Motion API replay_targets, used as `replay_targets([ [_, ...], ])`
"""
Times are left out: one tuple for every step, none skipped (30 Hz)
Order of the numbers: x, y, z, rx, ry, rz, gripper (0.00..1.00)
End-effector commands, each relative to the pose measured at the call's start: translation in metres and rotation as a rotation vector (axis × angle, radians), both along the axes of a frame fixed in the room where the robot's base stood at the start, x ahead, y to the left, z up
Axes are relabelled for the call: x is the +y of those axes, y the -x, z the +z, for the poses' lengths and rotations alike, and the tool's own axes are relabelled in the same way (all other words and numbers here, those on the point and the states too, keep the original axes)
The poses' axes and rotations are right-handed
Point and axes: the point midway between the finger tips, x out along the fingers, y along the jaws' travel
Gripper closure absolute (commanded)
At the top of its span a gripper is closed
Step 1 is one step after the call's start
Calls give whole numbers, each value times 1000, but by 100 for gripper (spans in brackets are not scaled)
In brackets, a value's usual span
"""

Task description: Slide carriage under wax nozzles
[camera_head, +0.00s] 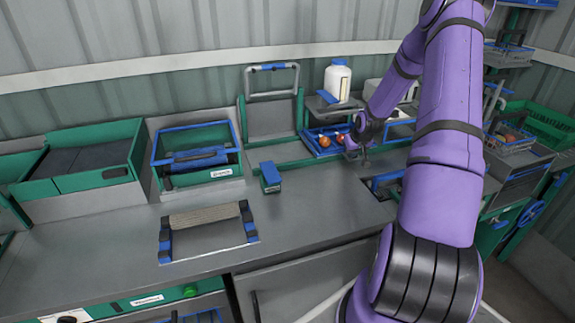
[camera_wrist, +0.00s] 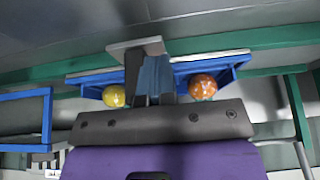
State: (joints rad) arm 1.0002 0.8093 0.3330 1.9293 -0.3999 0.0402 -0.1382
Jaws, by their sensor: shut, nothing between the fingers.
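The carriage (camera_head: 316,150) is a blue tray with tomatoes in it, on the green-edged rail at the back of the counter. In the wrist view the blue carriage (camera_wrist: 215,68) holds a yellow tomato (camera_wrist: 115,96) and an orange-red tomato (camera_wrist: 202,87). My gripper (camera_head: 360,150) is at the carriage's right front side. In the wrist view my gripper (camera_wrist: 148,72) is shut and empty, close to the carriage's edge between the two tomatoes; I cannot tell whether it touches. A white bottle (camera_head: 337,82) stands on a bracket above the carriage. The nozzles cannot be made out.
A small blue block (camera_head: 270,178) stands on the counter (camera_head: 320,200) left of my gripper. A brush roller on a stand (camera_head: 205,214) is at the front. A blue crate (camera_head: 222,136) stands back left. The counter's middle is clear. A recessed blue frame (camera_head: 385,182) lies right.

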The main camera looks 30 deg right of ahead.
Motion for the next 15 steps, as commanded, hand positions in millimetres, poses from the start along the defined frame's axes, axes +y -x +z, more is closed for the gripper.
replay_targets([
  [-2, 1, 0, 0, 0, -2, 100],
  [-3, 1, 0, 0, 0, -2, 100],
  [-4, 1, 0, 0, 0, -2, 100],
  [-5, 2, 0, 0, 0, -2, 100],
  [-5, 2, 0, -1, 0, -2, 100],
  [-6, 2, 0, -1, 0, -2, 100],
  [-7, 2, 0, -1, 0, -2, 100],
  [-8, 2, 0, -1, 0, -2, 100],
  [-9, 3, 0, -1, 0, -2, 100],
  [-9, 3, 0, -1, 0, -2, 100],
  [-10, 3, 0, -1, 0, -2, 100],
  [-11, 3, 0, -1, 0, -2, 100],
  [-12, 4, 0, -1, 0, -2, 100],
  [-13, 4, 0, -1, 0, -2, 100],
  [-14, 4, 0, -1, 0, -2, 100],
])
